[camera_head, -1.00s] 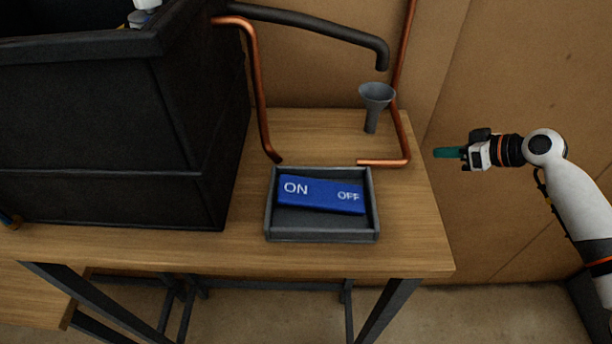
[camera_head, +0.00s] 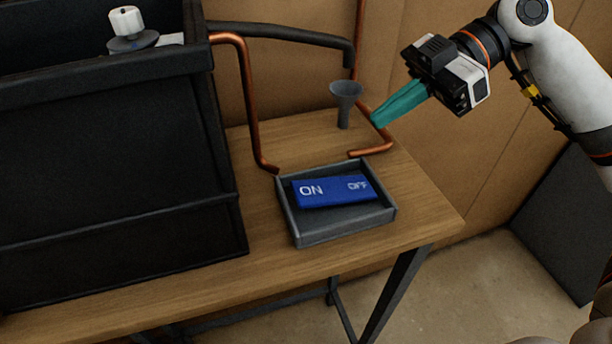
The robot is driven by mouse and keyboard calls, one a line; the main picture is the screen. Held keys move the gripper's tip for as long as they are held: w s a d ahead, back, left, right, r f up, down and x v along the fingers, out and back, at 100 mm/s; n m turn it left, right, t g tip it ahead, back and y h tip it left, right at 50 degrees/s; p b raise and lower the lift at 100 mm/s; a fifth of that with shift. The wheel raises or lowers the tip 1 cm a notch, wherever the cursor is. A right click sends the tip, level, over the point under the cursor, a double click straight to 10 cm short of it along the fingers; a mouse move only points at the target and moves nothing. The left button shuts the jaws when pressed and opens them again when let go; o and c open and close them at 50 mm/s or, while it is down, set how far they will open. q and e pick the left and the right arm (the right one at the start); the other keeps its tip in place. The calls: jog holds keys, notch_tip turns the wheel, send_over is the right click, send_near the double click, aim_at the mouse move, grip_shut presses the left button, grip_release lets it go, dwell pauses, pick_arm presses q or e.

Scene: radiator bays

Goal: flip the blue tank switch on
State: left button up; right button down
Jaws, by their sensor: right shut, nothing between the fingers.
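The blue tank switch (camera_head: 331,191) is a rocker with ON at its left end and OFF at its right end. It sits inside a grey open tray on the wooden table. Its ON end appears to stand higher than its OFF end. My right gripper (camera_head: 377,122) has teal fingers. It is shut and empty, above and to the right of the switch and apart from it, near the grey funnel. My left gripper is not in view.
The grey tray (camera_head: 322,238) has raised walls around the switch. A large black tank (camera_head: 110,170) stands to the left. Copper pipes (camera_head: 250,100) and a grey funnel (camera_head: 345,90) are behind the tray. The table front right (camera_head: 425,215) is clear.

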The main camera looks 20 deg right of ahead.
jog(key=p, duration=0.3)
send_over(298, 193)
jog(key=d, duration=0.5)
jog(key=f, duration=0.5)
jog(key=shift+a, duration=0.25)
jog(key=f, duration=0.1)
jog(key=a+f, duration=0.1)
jog(key=f, duration=0.1)
jog(key=shift+f+p, duration=0.2)
jog(key=shift+p, duration=0.2)
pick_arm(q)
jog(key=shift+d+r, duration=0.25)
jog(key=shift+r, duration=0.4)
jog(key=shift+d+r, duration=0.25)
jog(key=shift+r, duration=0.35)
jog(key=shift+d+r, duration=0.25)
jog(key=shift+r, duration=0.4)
pick_arm(e)
jog(key=shift+f, duration=0.5)
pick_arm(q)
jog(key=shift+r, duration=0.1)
